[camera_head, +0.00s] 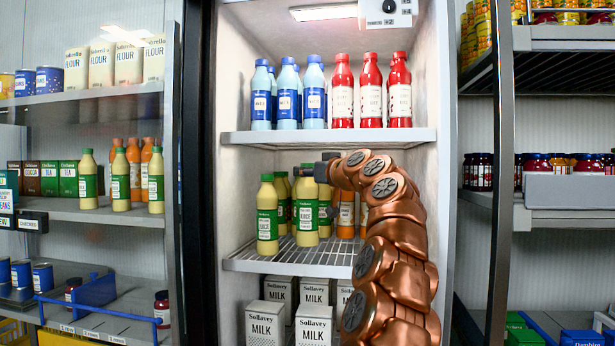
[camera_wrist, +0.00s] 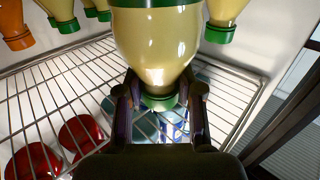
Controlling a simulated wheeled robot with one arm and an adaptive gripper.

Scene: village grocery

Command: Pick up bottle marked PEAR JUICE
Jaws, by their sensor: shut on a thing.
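A pale yellow bottle with a green and white label (camera_head: 307,212) stands in the middle compartment of the fridge. The label's lower word reads JUICE; the word above is too small to read surely. My gripper (camera_head: 319,171) is at its neck, reaching in from the right. In the wrist view the bottle (camera_wrist: 155,48) is large and its green cap points down the picture. The fingers of my gripper (camera_wrist: 160,103) are shut around the neck by the cap. I cannot tell whether the bottle still touches the shelf.
Similar yellow bottles (camera_head: 267,214) stand close by on the wire shelf (camera_head: 280,263); orange bottles (camera_head: 346,214) are to the right. Blue bottles (camera_head: 287,96) and red bottles (camera_head: 371,93) stand on the upper shelf (camera_head: 260,139). Milk cartons (camera_head: 314,325) fill the level below.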

